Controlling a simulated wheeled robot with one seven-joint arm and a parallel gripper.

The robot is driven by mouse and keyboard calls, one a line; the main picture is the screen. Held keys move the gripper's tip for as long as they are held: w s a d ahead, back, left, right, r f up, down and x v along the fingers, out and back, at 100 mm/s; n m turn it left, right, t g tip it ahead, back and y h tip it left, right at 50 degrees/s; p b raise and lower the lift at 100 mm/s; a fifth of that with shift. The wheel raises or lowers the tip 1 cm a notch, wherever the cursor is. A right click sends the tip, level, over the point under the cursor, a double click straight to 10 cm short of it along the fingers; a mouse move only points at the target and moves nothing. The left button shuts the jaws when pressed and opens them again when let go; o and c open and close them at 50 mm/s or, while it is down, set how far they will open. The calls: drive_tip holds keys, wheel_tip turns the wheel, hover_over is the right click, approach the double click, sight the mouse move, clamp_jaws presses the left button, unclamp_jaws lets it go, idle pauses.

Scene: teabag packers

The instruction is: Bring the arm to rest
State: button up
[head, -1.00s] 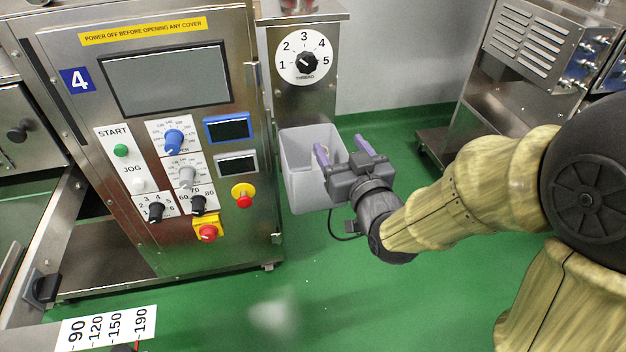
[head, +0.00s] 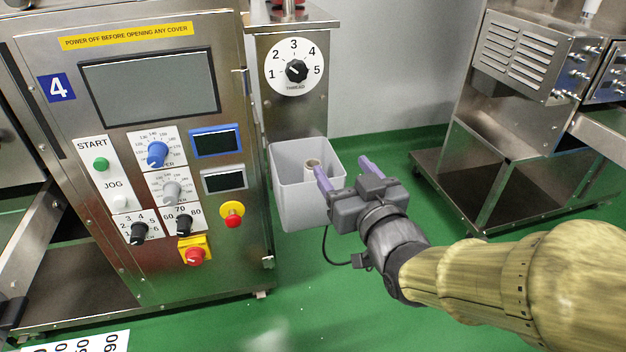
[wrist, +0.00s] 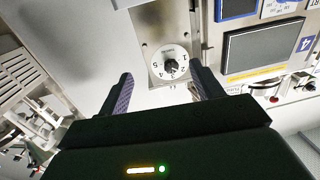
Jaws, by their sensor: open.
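My gripper (head: 342,172) is open, with its two purple-padded fingers apart and nothing visible between them. In the head view it is in front of and slightly right of the grey bin (head: 307,211), its left finger overlapping the bin in the picture. In the wrist view the fingers of my gripper (wrist: 160,92) stand apart on either side, with the numbered thread dial (wrist: 170,67) seen beyond them. My arm stretches in from the lower right.
Machine 4 (head: 62,121) with its screen, knobs and buttons fills the left. The thread dial (head: 296,71) is on a steel post above the bin, which holds a small spool (head: 312,165). A steel machine (head: 525,160) stands at right. Green floor between is clear.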

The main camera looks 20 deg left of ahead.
idle(0.5)
drive_tip(key=w+d+f+m+g+h+p, duration=0.1)
drive_tip(key=d+f+m+g+h+p, duration=0.2)
drive_tip(key=d, duration=0.4)
drive_tip(key=w+d+f+m+g+h+p, duration=0.1)
drive_tip(key=d+f+g+h+p, duration=0.1)
drive_tip(key=d+f+h+p, duration=0.4)
drive_tip(key=s+d+m+g+h+p, duration=0.2)
drive_tip(key=s+d+m+g+p, duration=0.15)
drive_tip(key=s+d+g, duration=0.55)
wheel_tip(320, 180, up, 38)
drive_tip(key=d+t+p, duration=0.2)
drive_tip(key=p, duration=3.5)
drive_tip(key=shift+s+f+p, duration=0.15)
drive_tip(key=shift+f+p, duration=0.05)
drive_tip(key=shift+p, duration=0.2)
